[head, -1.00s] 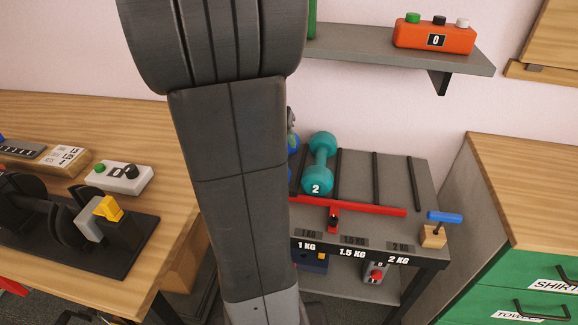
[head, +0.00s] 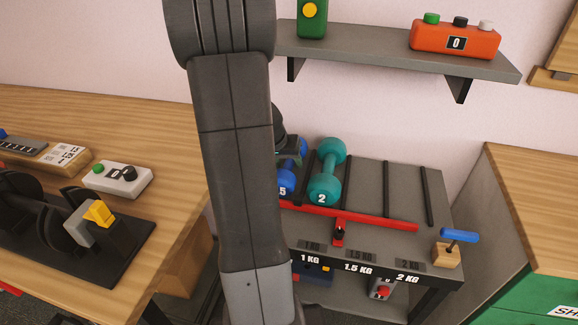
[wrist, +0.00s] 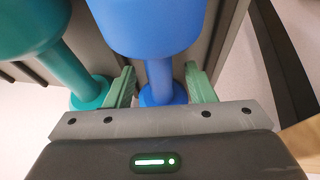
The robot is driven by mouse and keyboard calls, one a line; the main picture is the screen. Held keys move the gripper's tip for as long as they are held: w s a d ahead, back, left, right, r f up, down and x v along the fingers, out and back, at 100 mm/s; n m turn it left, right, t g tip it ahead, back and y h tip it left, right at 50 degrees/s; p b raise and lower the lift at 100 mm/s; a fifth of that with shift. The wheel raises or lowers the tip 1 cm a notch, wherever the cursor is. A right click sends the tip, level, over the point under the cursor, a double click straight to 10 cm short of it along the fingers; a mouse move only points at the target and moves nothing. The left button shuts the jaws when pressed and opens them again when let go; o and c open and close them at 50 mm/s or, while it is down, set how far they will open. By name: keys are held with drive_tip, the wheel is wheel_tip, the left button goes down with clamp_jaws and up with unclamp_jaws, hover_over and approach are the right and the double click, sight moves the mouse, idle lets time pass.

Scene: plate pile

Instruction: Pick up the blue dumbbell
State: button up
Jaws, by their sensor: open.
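The blue dumbbell (head: 286,184) lies on the rack, partly hidden behind my arm in the head view. In the wrist view the blue dumbbell (wrist: 158,80) runs between the two green fingers of my gripper (wrist: 160,78). The fingers are open, one on each side of its handle, with gaps visible. In the head view only a dark part of my gripper shows behind my arm, above the dumbbell.
A teal dumbbell (head: 326,175) marked 2 lies just right of the blue one, close to a finger in the wrist view. The rack (head: 385,180) has empty slots farther right and a red bar (head: 375,221) in front. A shelf (head: 390,58) hangs above.

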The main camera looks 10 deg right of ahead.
drive_tip(key=shift+w+d+f, duration=0.1)
drive_tip(key=shift+d+f, duration=0.05)
drive_tip(key=shift+f, duration=0.2)
drive_tip(key=shift+c, duration=0.2)
clamp_jaws()
idle(1.0)
drive_tip(key=shift+w+r, duration=0.1)
drive_tip(key=shift+r, duration=0.05)
